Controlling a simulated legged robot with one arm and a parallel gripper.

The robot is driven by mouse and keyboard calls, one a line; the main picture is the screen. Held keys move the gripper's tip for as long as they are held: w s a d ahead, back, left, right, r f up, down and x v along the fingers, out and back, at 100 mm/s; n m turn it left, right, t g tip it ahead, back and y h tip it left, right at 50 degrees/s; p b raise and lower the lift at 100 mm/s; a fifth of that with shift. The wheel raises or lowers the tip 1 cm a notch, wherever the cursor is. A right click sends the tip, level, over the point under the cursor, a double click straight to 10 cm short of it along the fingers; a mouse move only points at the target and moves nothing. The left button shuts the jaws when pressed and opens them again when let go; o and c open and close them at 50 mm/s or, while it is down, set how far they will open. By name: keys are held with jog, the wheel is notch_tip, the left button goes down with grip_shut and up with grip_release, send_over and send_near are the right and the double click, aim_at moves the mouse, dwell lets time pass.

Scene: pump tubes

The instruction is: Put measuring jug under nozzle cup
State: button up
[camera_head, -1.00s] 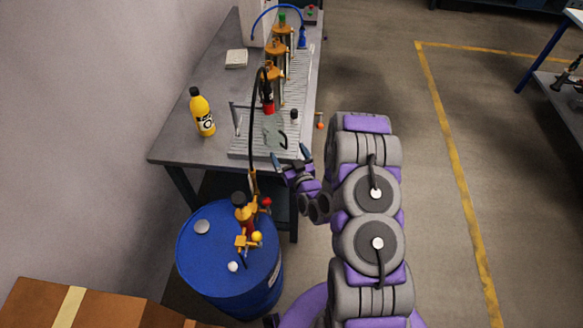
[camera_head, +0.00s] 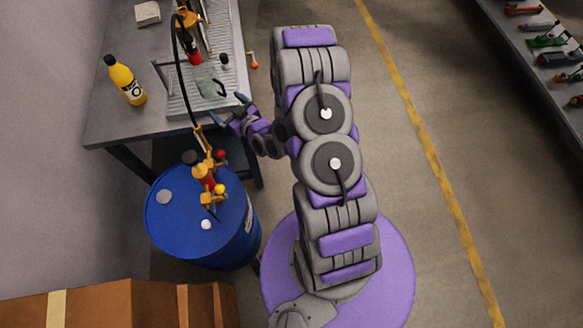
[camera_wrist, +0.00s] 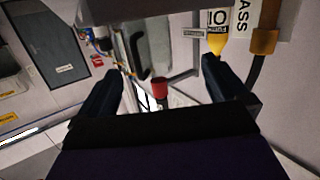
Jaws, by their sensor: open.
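The measuring jug (camera_head: 206,88) is a clear, greenish vessel with a black handle, standing on the ribbed tray of the bench. My gripper (camera_head: 228,108) is open and empty, just in front of the jug and apart from it. In the wrist view the jug (camera_wrist: 153,40) and its black handle show beyond and between the open fingers. A red and black part (camera_head: 194,58), perhaps the nozzle cup, is behind the jug in the head view; I cannot tell its exact shape.
The ribbed tray (camera_head: 176,107) lies on the grey bench. A yellow bottle (camera_head: 127,82) stands left of it. A black hose (camera_head: 177,75) rises beside the jug. A blue drum (camera_head: 165,222) with a hand pump (camera_head: 205,180) stands in front.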

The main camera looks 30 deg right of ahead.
jog(key=s+d+r+g+h, duration=0.3)
jog(key=s+r+g+h, duration=0.1)
jog(key=s+r+g, duration=0.85)
jog(key=s+a+r+m+g, duration=0.1)
jog(key=s+r, duration=0.3)
jog(key=s, duration=0.5)
jog(key=s+a+r+m+g, duration=0.1)
jog(key=s+r, duration=0.3)
jog(key=s, duration=0.6)
jog(key=s+a+r+m+g, duration=0.1)
jog(key=s+a+r+g, duration=0.1)
jog(key=s, duration=0.7)
jog(key=shift+s+a+r+g+y, duration=0.15)
jog(key=shift+a+r+g+y, duration=0.2)
jog(key=shift+r+g, duration=0.45)
jog(key=shift+r, duration=0.1)
